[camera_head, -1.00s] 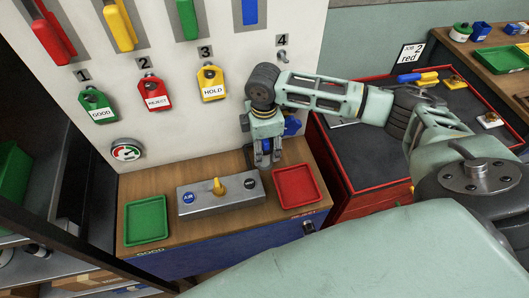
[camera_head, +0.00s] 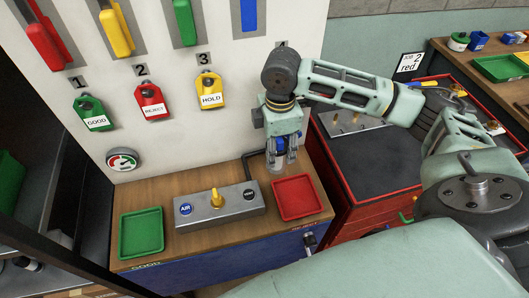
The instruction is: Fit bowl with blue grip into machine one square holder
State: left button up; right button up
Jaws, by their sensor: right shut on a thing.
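My right gripper (camera_head: 284,168) is pointed down in front of the pale wall panel, just above the back left of the red tray. It is shut on what seems to be the bowl with the blue grip (camera_head: 279,145); blue shows between its fingers and a pale greyish part below. The fingers hide most of it. I cannot make out the square holder for certain; the wall behind the gripper is partly covered by my arm. My left gripper is not in view.
A grey box (camera_head: 232,205) with a yellow knob and AIR button stands between a green tray (camera_head: 141,233) and the red tray (camera_head: 297,197) on the wooden bench. Labelled tags hang above, beside a gauge (camera_head: 122,161). A red cabinet (camera_head: 385,213) stands right.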

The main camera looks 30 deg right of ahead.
jog(key=s+d+r+b, duration=0.1)
jog(key=s+d+r, duration=0.35)
jog(key=s, duration=0.25)
jog(key=a+m+b, duration=0.1)
jog(key=a+m, duration=1.3)
jog(key=shift+s+r+m, duration=0.4)
jog(key=w+d+f+m+b, duration=0.1)
jog(key=w+d+m+b, duration=0.3)
jog(key=d, duration=0.4)
jog(key=shift+n, duration=0.4)
jog(key=shift+w+a+f+p, duration=0.3)
jog(key=shift+w+a+f, duration=0.75)
jog(key=shift+w+f, duration=0.55)
jog(key=shift+w+a+f+p, duration=0.25)
jog(key=shift+w+a+f, duration=0.85)
jog(key=shift+f, duration=0.85)
jog(key=shift+w+a+f+p, duration=0.3)
jog(key=shift+w+a+f, duration=0.65)
jog(key=shift+w+f, duration=0.7)
jog(key=shift+s, duration=0.15)
jog(key=shift+f, duration=0.15)
